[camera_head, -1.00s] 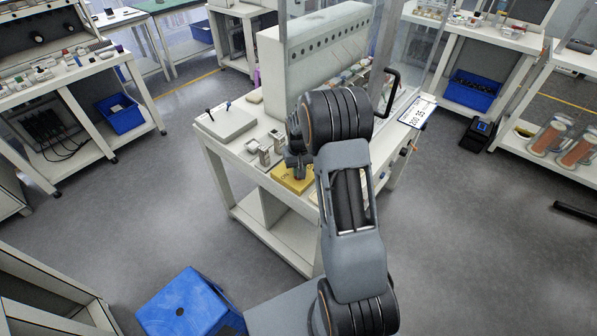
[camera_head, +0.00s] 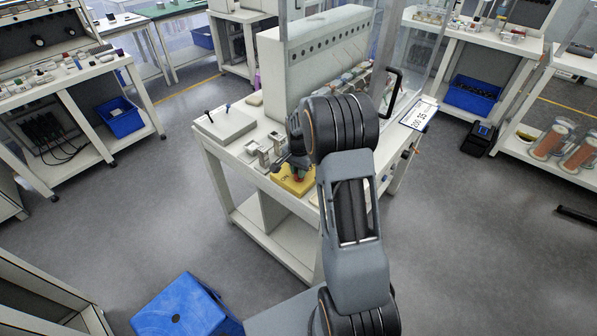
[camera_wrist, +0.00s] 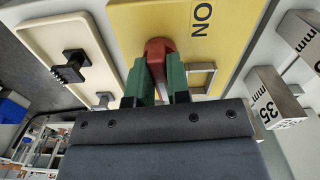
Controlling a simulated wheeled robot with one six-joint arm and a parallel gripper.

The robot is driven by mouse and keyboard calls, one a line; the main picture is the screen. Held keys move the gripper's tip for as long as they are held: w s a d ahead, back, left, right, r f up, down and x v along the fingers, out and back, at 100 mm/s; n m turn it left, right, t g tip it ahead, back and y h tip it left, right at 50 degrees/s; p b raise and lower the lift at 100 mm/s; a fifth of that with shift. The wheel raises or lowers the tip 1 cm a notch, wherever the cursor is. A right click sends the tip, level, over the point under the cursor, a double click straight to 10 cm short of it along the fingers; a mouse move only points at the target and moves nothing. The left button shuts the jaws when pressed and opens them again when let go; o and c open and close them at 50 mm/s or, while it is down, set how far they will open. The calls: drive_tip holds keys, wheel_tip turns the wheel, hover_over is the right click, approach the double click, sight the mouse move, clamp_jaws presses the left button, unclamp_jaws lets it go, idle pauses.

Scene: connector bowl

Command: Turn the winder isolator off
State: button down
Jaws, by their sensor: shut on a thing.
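The winder isolator is a yellow plate marked "ON" (camera_wrist: 190,18) that fills the top middle of the wrist view. In the head view the yellow isolator (camera_head: 290,183) sits on the white bench, partly hidden by my arm. A red handle (camera_wrist: 158,50) stands out from the plate. My gripper (camera_wrist: 158,78) has two green fingers, one on each side of the red handle, shut on it. A metal bracket (camera_wrist: 202,78) is on the plate just right of the fingers. In the head view my gripper (camera_head: 296,172) is over the isolator, small and partly hidden.
Metal blocks marked "35 mm" (camera_wrist: 275,100) stand right of the plate in the wrist view. The bench (camera_head: 215,150) carries a tall grey housing (camera_head: 325,60). A blue stool (camera_head: 188,308) stands on the floor.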

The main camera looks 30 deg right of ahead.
drive_tip(key=shift+m, duration=0.8)
drive_tip(key=c, duration=1.1)
unclamp_jaws()
drive_tip(key=shift+r, duration=0.15)
wheel_tip(320, 180, up, 14)
drive_tip(key=shift+f, duration=0.2)
